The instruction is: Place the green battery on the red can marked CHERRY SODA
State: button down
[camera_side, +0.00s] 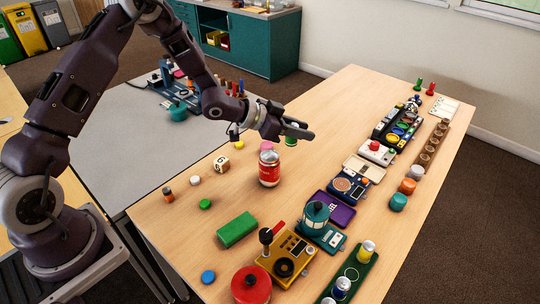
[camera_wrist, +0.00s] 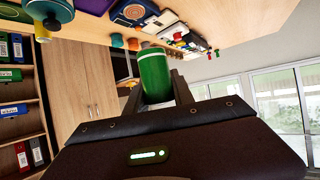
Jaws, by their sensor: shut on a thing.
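My gripper (camera_side: 306,132) is shut on the green battery (camera_wrist: 156,76), whose silver end shows between the fingers in the wrist view. In the side view, a bit of green (camera_side: 291,141) that seems to be the battery shows just under the fingers; the rest is hidden. The red can (camera_side: 269,168) stands upright on the table, its silver top bare. Its lettering is too small to read here. My gripper is above the table, up and to the right of the can in the side view, apart from it.
A pink thing (camera_side: 266,146) is just behind the can. A numbered wooden cube (camera_side: 221,163), a green block (camera_side: 237,229) and small coloured discs lie to the left and front. Gadgets, including a yellow box with a joystick (camera_side: 281,259), line the right.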

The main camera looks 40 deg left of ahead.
jog(key=a+r+n+y, duration=0.1)
jog(key=a+r+n, duration=0.1)
jog(key=a, duration=0.5)
jog(key=shift+t, duration=0.5)
jog(key=f, duration=1)
jog(key=shift+a, duration=0.3)
jog(key=shift+f, duration=0.1)
jog(key=c, duration=1.1)
grip_release()
